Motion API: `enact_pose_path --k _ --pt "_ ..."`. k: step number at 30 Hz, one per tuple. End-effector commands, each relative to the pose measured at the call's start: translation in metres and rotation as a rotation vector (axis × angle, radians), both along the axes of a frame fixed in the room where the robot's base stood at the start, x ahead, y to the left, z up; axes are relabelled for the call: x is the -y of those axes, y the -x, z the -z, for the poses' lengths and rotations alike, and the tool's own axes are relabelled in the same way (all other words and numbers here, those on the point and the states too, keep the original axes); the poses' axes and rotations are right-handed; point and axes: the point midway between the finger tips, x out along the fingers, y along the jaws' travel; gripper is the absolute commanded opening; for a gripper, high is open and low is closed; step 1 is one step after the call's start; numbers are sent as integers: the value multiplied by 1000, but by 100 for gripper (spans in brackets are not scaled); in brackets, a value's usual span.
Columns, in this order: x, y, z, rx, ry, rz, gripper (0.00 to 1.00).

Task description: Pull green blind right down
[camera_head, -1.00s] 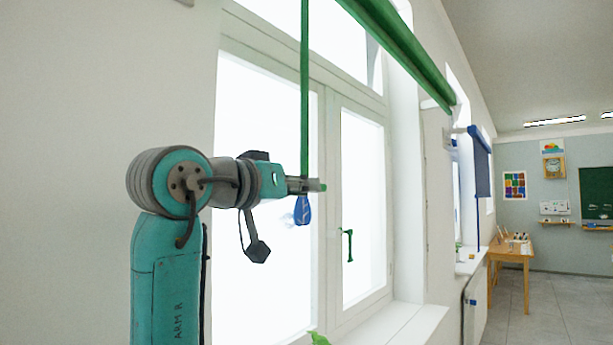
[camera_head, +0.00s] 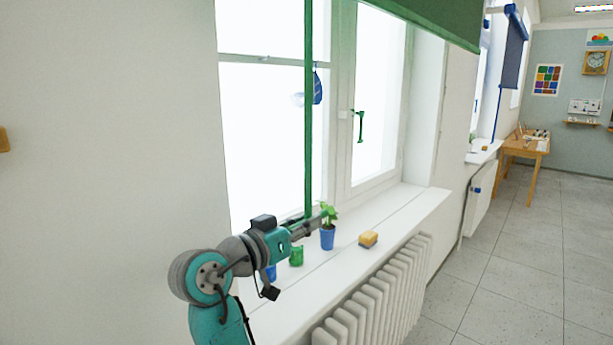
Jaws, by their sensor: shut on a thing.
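The green blind (camera_head: 440,18) hangs at the top of the window, with a short stretch of its cloth unrolled. A green pull strap (camera_head: 309,120) runs from above down along the window to my gripper (camera_head: 318,221). My gripper is shut on the strap's lower part, low over the window sill and just left of a potted plant. The fingertips are small here, and the exact grip on the strap is partly hidden.
A radiator (camera_head: 385,290) is below. A green window handle (camera_head: 359,126) juts out. A blue blind (camera_head: 515,45) hangs farther right.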

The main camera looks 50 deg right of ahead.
Motion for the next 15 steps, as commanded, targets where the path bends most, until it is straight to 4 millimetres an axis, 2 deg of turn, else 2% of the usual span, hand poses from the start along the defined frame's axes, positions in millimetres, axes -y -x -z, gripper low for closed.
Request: enact_pose_path --k 1,9,15 --pt "0 -1 21 -14 -2 -2 0" --pt "0 -1 115 -13 -1 -2 0" --pt "0 -1 178 -12 0 -2 0"
